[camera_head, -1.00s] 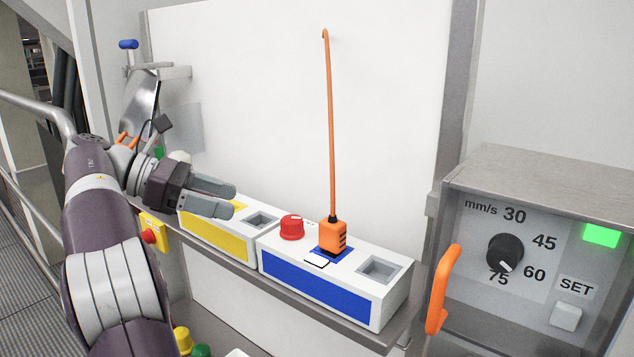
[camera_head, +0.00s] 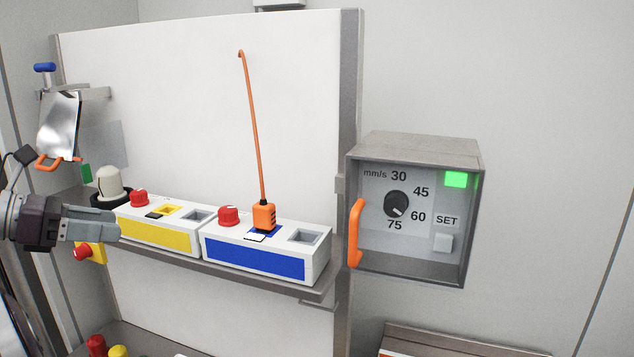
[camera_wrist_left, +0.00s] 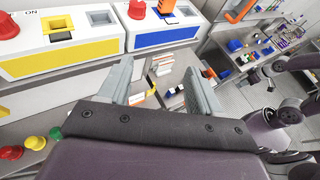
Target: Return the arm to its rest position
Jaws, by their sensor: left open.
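My left gripper (camera_head: 98,228) reaches in from the left edge in the head view, in front of the yellow-fronted box (camera_head: 160,234). In the left wrist view its two grey fingers (camera_wrist_left: 163,85) stand apart with nothing between them. The blue-fronted box (camera_head: 262,262) stands to the right of the yellow one on a grey shelf. An orange plug (camera_head: 264,216) with an orange cord (camera_head: 252,125) sits on top of the blue-fronted box, apart from the gripper. My right gripper is not in the head view.
A control box (camera_head: 415,210) with a black dial (camera_head: 396,204), a lit green lamp (camera_head: 456,180) and an orange handle (camera_head: 355,233) is at the right. A white knob (camera_head: 110,181) and a metal scoop-like piece (camera_head: 58,125) are at the left. Coloured buttons (camera_head: 97,346) sit below.

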